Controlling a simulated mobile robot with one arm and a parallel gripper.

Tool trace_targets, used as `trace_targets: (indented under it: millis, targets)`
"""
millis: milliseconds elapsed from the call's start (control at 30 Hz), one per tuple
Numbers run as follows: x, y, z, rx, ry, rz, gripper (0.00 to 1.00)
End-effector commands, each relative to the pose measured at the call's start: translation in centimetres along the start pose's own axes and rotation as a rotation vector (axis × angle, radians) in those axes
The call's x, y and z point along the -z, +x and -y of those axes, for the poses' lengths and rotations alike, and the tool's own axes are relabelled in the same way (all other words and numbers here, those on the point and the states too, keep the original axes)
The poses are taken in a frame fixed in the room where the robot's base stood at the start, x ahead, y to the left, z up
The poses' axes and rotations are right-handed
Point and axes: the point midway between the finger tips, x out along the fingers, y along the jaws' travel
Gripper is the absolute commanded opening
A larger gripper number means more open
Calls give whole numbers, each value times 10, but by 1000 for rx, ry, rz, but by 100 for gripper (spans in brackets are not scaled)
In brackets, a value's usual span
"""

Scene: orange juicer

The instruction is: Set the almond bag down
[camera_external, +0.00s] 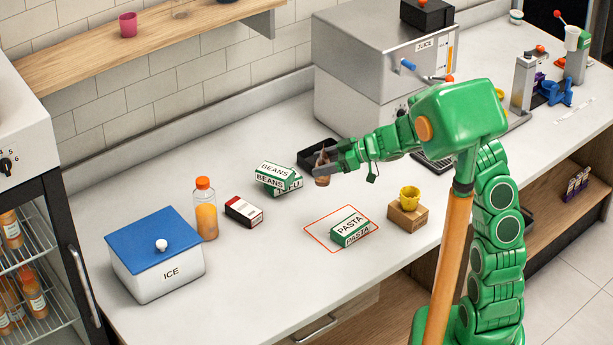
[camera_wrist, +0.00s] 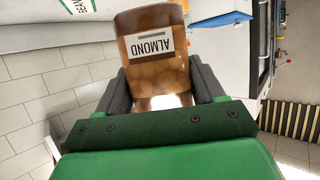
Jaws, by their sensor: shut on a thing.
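My gripper (camera_external: 328,160) is shut on the almond bag (camera_external: 322,172), a brown bag. In the wrist view the almond bag (camera_wrist: 152,52) sits between the two dark fingers, with a white ALMOND label facing the camera. In the external view most of the bag is hidden by the gripper, and it shows in front of a black tray (camera_external: 312,152) near the juice machine. I cannot tell whether the bag touches the counter. A red outlined square (camera_external: 316,225) lies on the white counter (camera_external: 262,312), with a green and white PASTA box (camera_external: 350,226) on its right part.
BEANS boxes (camera_external: 279,178), a dark red and white box (camera_external: 244,211), an orange bottle (camera_external: 206,210) and an ICE box (camera_external: 157,262) stand to the left. A cardboard box (camera_external: 407,216) with a yellow cup (camera_external: 410,196) stands right of the square. The front-left counter is clear.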

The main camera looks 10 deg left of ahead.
Motion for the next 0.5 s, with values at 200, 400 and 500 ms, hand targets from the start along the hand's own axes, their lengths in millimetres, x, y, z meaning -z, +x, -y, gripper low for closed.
trace_targets:
  millis: [200,400,500]
  targets:
    - [-27,-2,39,205,-84,-1,37]
    - [-44,-8,60,304,-126,-2,37]
    - [-47,-5,59,316,-131,-3,37]
